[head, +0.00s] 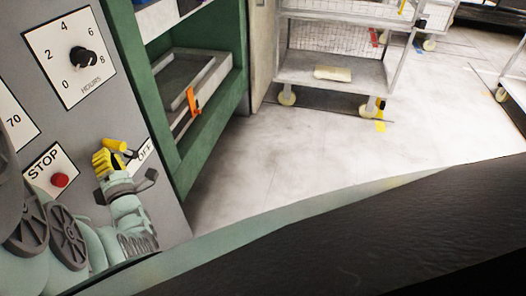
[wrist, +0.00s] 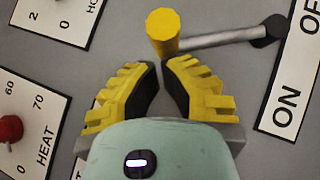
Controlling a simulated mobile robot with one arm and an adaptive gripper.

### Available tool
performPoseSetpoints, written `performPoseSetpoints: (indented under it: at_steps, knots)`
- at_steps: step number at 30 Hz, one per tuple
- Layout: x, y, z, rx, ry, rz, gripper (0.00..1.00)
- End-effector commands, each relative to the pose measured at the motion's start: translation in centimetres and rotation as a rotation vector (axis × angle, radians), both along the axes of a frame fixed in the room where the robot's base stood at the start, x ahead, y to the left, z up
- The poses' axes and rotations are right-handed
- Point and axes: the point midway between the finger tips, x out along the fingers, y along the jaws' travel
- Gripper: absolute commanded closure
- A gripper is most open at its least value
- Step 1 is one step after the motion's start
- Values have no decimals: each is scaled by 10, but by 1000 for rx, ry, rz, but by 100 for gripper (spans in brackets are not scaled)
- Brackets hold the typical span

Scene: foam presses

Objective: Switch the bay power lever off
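The bay power lever has a yellow knob (wrist: 162,28) and a grey metal shaft (wrist: 220,38) that runs right to a dark pivot (wrist: 270,30). Its label plate (wrist: 287,105) reads ON, with OFF partly cut off at the picture's edge. In the head view the knob (head: 116,145) shows beside the OFF plate (head: 145,152). My gripper (wrist: 159,66) has its yellow fingertips almost together with nothing seen between them. The tips are just below the knob in the wrist view; I cannot tell if they touch it. My gripper (head: 104,158) partly hides the lever in the head view.
The grey panel also carries a red STOP button (head: 60,180), a black hours dial (head: 84,57) and a red heat knob (wrist: 10,128). A green press frame (head: 215,118) stands right of the panel. A wheeled cart (head: 340,75) is farther back, with open floor (head: 270,165) before it.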

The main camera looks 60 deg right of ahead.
Motion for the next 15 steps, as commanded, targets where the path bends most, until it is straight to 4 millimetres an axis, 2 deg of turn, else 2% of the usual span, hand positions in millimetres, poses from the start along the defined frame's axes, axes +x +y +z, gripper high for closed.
performPoseSetpoints:
  at_steps: [15]
  knots:
    - [1,-6,7,54,19,-2,100]
